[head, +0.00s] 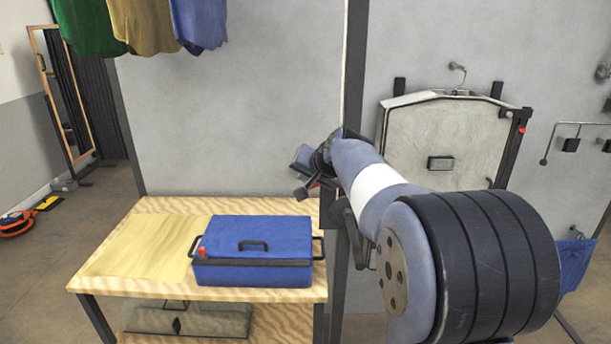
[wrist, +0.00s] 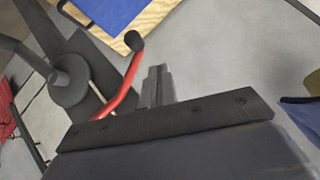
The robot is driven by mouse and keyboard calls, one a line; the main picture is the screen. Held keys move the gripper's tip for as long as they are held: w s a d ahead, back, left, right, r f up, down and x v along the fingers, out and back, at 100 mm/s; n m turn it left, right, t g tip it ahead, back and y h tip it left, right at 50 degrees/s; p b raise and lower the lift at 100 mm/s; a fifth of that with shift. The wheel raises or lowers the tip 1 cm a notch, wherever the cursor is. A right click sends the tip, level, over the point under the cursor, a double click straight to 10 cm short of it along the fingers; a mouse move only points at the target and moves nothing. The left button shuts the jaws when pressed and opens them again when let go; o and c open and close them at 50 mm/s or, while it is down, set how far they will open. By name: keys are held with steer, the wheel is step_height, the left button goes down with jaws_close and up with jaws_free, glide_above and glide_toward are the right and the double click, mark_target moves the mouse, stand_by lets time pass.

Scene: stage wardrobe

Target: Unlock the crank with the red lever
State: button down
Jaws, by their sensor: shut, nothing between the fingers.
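The red lever (wrist: 128,88) shows in the wrist view as a bent red rod with a dark knob at its upper end. A small red spot beside my gripper in the head view may be the same lever. Left of it, a dark round hub with a grey arm (wrist: 70,84) looks like the crank; most of it is out of frame. My gripper (wrist: 157,84) is shut and empty, its fingertips just right of the lever. I cannot tell whether they touch it. In the head view my gripper (head: 303,172) is small, and my arm covers part of the mechanism behind it.
A wooden table (head: 150,205) on the left bears a blue case (head: 265,228) with a red latch and a yellow cloth (head: 150,247). A pale panel (head: 445,135) hangs on the wall behind my arm. Coloured garments (head: 140,22) hang top left.

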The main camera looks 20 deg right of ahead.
steer(key=s+r, duration=0.7)
steer(key=r, duration=0.3)
steer(key=shift+s+r+p, duration=0.3)
steer(key=shift+r+p, duration=0.05)
steer(key=shift+w+f, duration=0.1)
